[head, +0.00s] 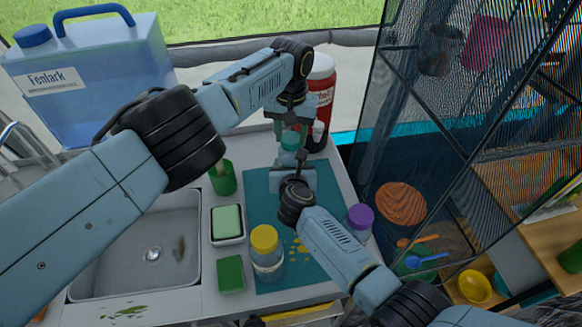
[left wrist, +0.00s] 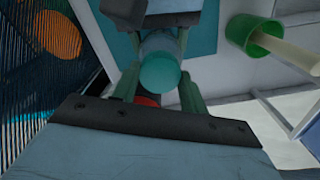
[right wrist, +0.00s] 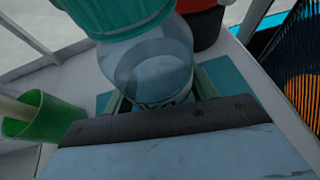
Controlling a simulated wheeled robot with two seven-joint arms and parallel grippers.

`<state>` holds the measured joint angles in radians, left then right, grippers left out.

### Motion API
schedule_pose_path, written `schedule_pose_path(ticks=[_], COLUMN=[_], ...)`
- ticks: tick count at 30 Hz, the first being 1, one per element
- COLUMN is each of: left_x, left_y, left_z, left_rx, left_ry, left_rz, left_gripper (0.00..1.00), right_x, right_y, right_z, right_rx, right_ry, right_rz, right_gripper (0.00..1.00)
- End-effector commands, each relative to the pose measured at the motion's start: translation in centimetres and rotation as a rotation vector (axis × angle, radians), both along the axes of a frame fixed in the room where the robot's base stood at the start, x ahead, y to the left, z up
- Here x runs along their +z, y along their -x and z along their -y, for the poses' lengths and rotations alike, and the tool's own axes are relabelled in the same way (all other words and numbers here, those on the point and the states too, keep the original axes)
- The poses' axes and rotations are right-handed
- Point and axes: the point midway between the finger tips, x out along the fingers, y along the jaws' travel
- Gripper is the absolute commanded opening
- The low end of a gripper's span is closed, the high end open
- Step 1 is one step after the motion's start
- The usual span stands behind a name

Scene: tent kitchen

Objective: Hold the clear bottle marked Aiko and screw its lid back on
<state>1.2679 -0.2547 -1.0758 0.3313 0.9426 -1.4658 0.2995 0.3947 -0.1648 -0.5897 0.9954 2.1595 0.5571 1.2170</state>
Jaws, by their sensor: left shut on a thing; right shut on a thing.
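The clear bottle (right wrist: 150,62) stands upright at the back of the teal mat (head: 262,205). Its label is only partly visible low on its front in the right wrist view. My right gripper (right wrist: 160,98) is shut around the bottle's body. The teal lid (head: 290,140) is at the bottle's top; it also shows in the left wrist view (left wrist: 160,72) and the right wrist view (right wrist: 115,14). My left gripper (head: 291,128) comes from above, shut on the lid. I cannot tell whether the lid is threaded on. In the head view my grippers hide most of the bottle.
A yellow-lidded bottle (head: 267,258) and a purple-lidded one (head: 359,220) stand nearer the front. A green cup (head: 223,180), soap dish (head: 227,225), green sponge (head: 231,273) and sink (head: 150,240) are left. A red container (head: 322,88) stands behind. A mesh panel (head: 420,130) bounds the right.

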Motion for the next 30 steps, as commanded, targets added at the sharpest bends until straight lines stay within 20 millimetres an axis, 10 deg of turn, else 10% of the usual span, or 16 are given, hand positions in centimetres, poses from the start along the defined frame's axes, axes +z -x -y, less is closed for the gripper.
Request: schedule_pose_path(ticks=[7, 8, 13, 30], left_x=[0.0, 0.0, 0.0, 2.3], left_y=[0.0, 0.0, 0.0, -0.1], left_z=[0.0, 0.0, 0.0, 0.0], left_rx=[-0.091, -0.09, -0.09, -0.09], left_ry=[0.0, 0.0, 0.0, 0.002], left_rz=[0.0, 0.0, 0.0, 0.002], left_gripper=[0.16, 0.47, 0.68, 0.68], right_x=[-0.1, -0.1, -0.1, -0.1], right_y=[0.0, 0.0, 0.0, 0.0], right_z=[0.0, 0.0, 0.0, 0.0], right_rx=[0.0, 0.0, 0.0, 0.0], right_ry=[0.001, 0.001, 0.0, 0.0], right_rz=[-0.001, -0.001, -0.001, -0.002], right_gripper=[0.0, 0.0, 0.0, 0.0])
